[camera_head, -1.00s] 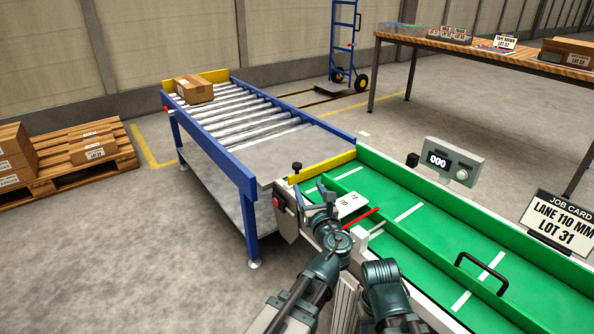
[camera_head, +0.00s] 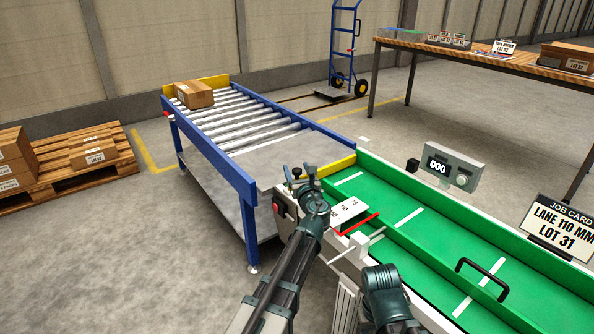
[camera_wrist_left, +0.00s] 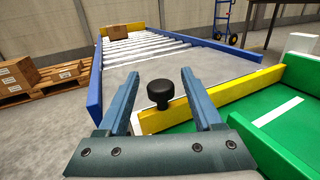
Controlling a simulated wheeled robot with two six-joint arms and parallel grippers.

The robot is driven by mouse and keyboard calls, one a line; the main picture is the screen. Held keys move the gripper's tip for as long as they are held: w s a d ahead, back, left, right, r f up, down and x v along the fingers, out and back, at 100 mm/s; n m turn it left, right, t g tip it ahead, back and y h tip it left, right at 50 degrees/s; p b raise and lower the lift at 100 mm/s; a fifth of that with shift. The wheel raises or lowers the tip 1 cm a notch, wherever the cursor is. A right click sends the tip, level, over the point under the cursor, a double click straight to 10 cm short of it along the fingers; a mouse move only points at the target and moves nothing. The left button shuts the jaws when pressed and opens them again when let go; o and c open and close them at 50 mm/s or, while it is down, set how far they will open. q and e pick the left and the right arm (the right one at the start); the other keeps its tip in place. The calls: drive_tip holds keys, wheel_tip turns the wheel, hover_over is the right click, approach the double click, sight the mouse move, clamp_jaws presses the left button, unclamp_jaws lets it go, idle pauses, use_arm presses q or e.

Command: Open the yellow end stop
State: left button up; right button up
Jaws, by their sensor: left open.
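My left gripper (camera_head: 298,174) is open at the knob. In the left wrist view its two fingers (camera_wrist_left: 159,75) lie either side of the knob, with gaps between. Whether it is at grasp depth is unclear. My right gripper is not in view.
A blue roller table (camera_head: 235,180) carries a carton (camera_head: 194,95) by another yellow bar (camera_head: 213,80). A numbered white plate (camera_head: 347,212) and red pointer (camera_head: 358,225) sit right of my left arm. A counter box (camera_head: 450,168) and black handle (camera_head: 482,278) are farther right.

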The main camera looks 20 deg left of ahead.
use_arm(q)
clamp_jaws()
idle(0.4)
idle(1.1)
